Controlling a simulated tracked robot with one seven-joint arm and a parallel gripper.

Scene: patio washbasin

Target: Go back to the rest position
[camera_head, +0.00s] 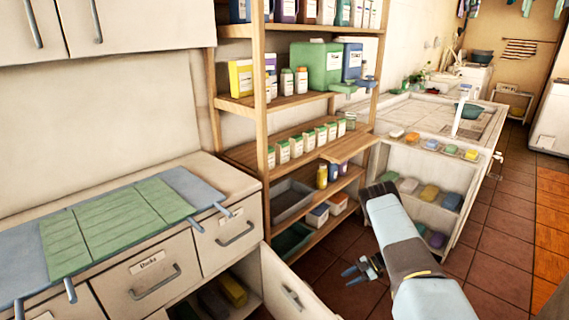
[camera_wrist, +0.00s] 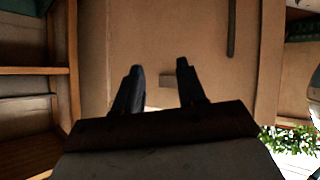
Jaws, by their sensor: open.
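My gripper (camera_head: 362,270) is in the lower right of the head view, at the end of my light-blue and grey arm. Its fingers point left and hang in the air over the tiled floor, close to the open cabinet door (camera_head: 287,292). In the wrist view my gripper (camera_wrist: 160,85) shows two dark fingers spread apart with nothing between them. A plain tan surface lies beyond the fingers there.
A wooden shelf (camera_head: 262,110) with bottles and boxes stands behind my arm. A counter with drawers (camera_head: 155,280) and a green mat (camera_head: 120,222) is on the left. A white washbasin unit (camera_head: 455,200) is on the right. Tiled floor (camera_head: 500,225) is clear further right.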

